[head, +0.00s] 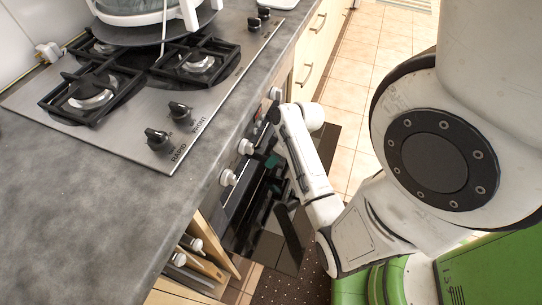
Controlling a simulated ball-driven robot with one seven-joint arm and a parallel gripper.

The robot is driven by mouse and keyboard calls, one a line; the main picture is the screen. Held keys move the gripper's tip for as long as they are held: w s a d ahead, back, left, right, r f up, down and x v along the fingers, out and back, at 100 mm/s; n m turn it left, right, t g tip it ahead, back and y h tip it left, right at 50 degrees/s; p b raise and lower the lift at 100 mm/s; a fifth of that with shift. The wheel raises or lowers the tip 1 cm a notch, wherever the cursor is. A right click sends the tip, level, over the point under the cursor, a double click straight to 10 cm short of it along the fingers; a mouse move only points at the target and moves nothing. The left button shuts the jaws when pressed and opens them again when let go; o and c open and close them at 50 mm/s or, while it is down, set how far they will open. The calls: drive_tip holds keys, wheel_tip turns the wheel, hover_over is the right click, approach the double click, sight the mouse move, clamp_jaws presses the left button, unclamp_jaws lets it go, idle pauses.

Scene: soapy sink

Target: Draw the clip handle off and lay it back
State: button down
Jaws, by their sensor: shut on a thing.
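I cannot make out a clip handle in the head view. A dark round pan or plate (118,36) stands at the far end of the hob, under a pale vessel (140,14) cut off by the top edge.
The steel hob (120,135) has black grates and several knobs. The grey counter (75,225) is bare in front of it. White oven knobs (228,177) line the front near my arm. A wooden drawer or door (218,245) stands open below. Tiled floor (385,50) lies right.

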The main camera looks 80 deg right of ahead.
sight(286, 165)
drive_tip(key=shift+s+a+p, duration=0.2)
drive_tip(key=shift+s+p, duration=0.15)
drive_tip(key=shift+s, duration=0.35)
drive_tip(key=shift+s+a+r+p, duration=0.15)
drive_tip(key=shift+s+p, duration=0.35)
drive_tip(key=shift+s, duration=0.15)
drive_tip(key=shift+s+a+r+p, duration=0.2)
drive_tip(key=shift+s+p, duration=0.25)
drive_tip(key=shift+s, duration=0.2)
drive_tip(key=shift+s+a+r+p, duration=0.15)
drive_tip(key=shift+s+p, duration=0.35)
drive_tip(key=shift+s, duration=0.15)
drive_tip(key=shift+s+a+r+p, duration=0.25)
drive_tip(key=shift+s+p, duration=0.2)
drive_tip(key=shift+s, duration=0.3)
drive_tip(key=shift+s+a+r+p, duration=0.1)
drive_tip(key=shift+s+r+p, duration=0.1)
drive_tip(key=shift+s+p, duration=0.4)
drive_tip(key=s+a+r+p, duration=0.2)
drive_tip(key=s+p, duration=0.2)
drive_tip(key=s, duration=0.7)
drive_tip(key=shift+a, duration=0.25)
drive_tip(key=shift+r, duration=0.1)
wheel_tip(286, 165, up, 30)
drive_tip(key=p, duration=1.6)
